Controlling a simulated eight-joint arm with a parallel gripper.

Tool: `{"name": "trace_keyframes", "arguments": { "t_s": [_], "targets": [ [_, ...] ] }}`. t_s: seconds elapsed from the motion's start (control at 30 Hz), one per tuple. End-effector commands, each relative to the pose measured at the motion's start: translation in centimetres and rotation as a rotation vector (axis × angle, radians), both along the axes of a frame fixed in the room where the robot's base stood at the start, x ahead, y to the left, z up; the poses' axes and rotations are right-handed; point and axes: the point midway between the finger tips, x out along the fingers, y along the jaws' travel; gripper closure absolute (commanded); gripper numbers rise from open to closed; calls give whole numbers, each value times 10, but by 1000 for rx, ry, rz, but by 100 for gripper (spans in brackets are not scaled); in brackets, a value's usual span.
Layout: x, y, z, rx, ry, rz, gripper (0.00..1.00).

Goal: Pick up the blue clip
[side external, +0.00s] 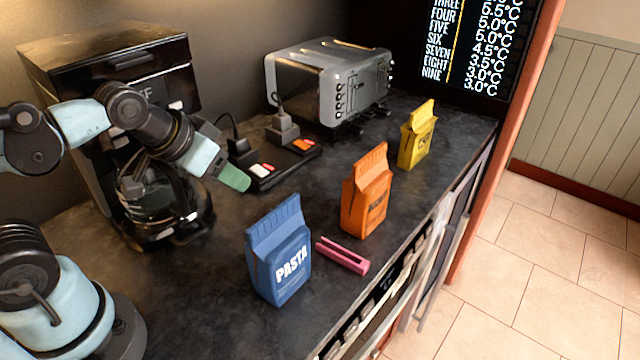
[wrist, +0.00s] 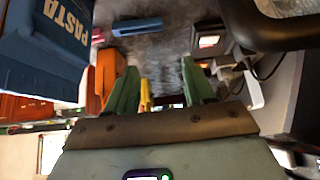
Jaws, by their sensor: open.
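The blue clip (wrist: 137,27) lies on the dark counter near the top of the wrist view, beyond my fingertips and left of centre. In the side view my gripper (side external: 235,179) is above the counter, between the coffee maker and the power strip. A pink clip (side external: 343,256) lies in front of the orange bag; it also shows in the wrist view (wrist: 97,37).
A blue pasta bag (side external: 279,250), an orange bag (side external: 365,192) and a yellow bag (side external: 416,137) stand upright along the counter. A coffee maker (side external: 115,75), a toaster (side external: 330,80) and a power strip (side external: 272,165) with plugs stand behind.

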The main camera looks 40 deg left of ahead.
Motion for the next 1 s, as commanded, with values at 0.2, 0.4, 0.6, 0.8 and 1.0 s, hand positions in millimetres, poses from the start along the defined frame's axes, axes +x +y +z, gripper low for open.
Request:
{"name": "trace_keyframes", "arguments": {
  "t_s": [0.2,0.4,0.6,0.8,1.0],
  "targets": [
    [11,-8,6,99,76,-176,47],
    [34,-26,11,281,224,-577,47],
    [59,-47,6,420,355,-1020,47],
    [77,-66,-6,494,438,-1407,47],
    [84,-75,-14,514,466,-1595,47]
  ]
}}
